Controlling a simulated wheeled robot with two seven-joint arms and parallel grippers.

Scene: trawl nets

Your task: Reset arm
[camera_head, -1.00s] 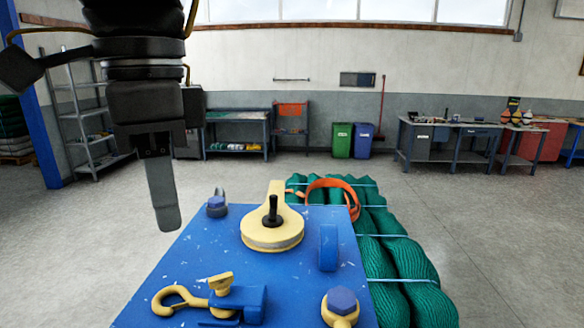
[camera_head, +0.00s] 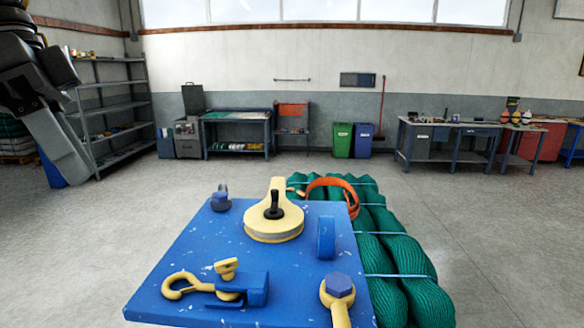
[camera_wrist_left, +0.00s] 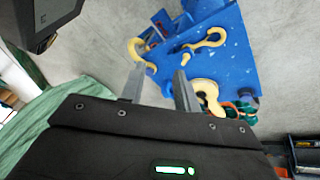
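My left gripper (camera_head: 52,150) is at the far left edge of the head view, raised and away from the blue board. In the left wrist view its two fingers (camera_wrist_left: 160,82) are apart with nothing between them. The blue board (camera_head: 190,262) fills the lower middle. It carries a yellow pulley block (camera_head: 273,228), a yellow hook with a blue body (camera_head: 240,287), a small shackle (camera_head: 220,203), an upright blue ring (camera_head: 326,238) and a blue-headed yellow bolt piece (camera_head: 339,286). The board (camera_wrist_left: 232,50) also shows in the left wrist view. My right gripper is not in view.
Green net bundles (camera_head: 405,262) with an orange strap (camera_head: 345,186) lie right of the board. Grey shelves (camera_head: 110,105) stand at the left, workbenches (camera_head: 450,135) and two bins (camera_head: 342,140) along the back wall. The floor between is clear.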

